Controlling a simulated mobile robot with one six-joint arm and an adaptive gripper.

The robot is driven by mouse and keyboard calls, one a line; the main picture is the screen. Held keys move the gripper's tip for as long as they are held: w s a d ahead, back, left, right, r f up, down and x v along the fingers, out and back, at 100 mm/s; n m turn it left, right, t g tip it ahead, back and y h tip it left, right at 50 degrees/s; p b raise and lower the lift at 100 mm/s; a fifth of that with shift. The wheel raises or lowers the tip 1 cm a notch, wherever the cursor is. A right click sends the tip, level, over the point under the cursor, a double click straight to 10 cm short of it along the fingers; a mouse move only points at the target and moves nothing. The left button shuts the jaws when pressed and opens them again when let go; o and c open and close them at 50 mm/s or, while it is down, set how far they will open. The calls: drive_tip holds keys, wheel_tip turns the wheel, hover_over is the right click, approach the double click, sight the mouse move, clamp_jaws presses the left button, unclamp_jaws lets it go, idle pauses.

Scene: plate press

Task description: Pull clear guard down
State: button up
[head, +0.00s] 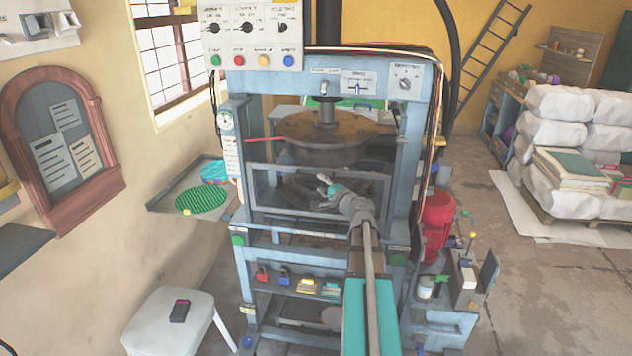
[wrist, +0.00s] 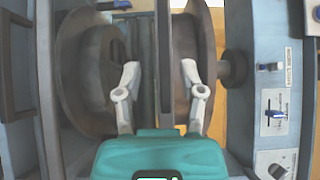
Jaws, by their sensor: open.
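The clear guard (head: 272,166) is a thin grey rectangular frame with a see-through pane, across the front of the blue press below its upper round plate. My gripper (head: 323,190) is in front of the guard, near its top rail. In the wrist view my gripper (wrist: 160,72) is open, with a grey finger on each side of a straight bar (wrist: 163,35). The bar looks like the guard's top rail; I cannot tell whether the fingers touch it. My gripper and arm hide part of the guard's middle and lower edge.
The upper round press plate (head: 325,132) hangs above the guard. A control panel (head: 255,38) tops the press.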

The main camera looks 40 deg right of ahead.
drive_tip(key=s, duration=0.7)
drive_tip(key=shift+s+a, duration=0.3)
drive_tip(key=shift+s, duration=0.05)
drive_tip(key=shift+a, duration=0.1)
drive_tip(key=w+a+f+n+g+y+p, duration=0.1)
drive_tip(key=w+a+f+n+g+y, duration=0.2)
drive_tip(key=a, duration=0.6)
drive_tip(key=a+f+n+g+y+p, duration=0.1)
drive_tip(key=a+f+n+g+y, duration=0.2)
drive_tip(key=a, duration=0.5)
drive_tip(key=w+a+f+n+g+y, duration=0.1)
drive_tip(key=w+a+f+n+g, duration=0.1)
drive_tip(key=a+n, duration=0.5)
drive_tip(key=s+a+f+n+g+h+p, duration=0.1)
drive_tip(key=s+a+f+n+g+h, duration=0.1)
drive_tip(key=a, duration=0.4)
drive_tip(key=s+a+f+n+g+h+p, duration=0.1)
drive_tip(key=s+a+n+g+h, duration=0.1)
drive_tip(key=s+a+g, duration=0.2)
drive_tip(key=s+a+f+n+g+h+p, duration=0.1)
drive_tip(key=s+a+g, duration=0.3)
drive_tip(key=a, duration=0.4)
drive_tip(key=shift+a+f+n+h, duration=0.25)
drive_tip(key=shift+f+n+h, duration=0.15)
drive_tip(key=shift+f, duration=0.4)
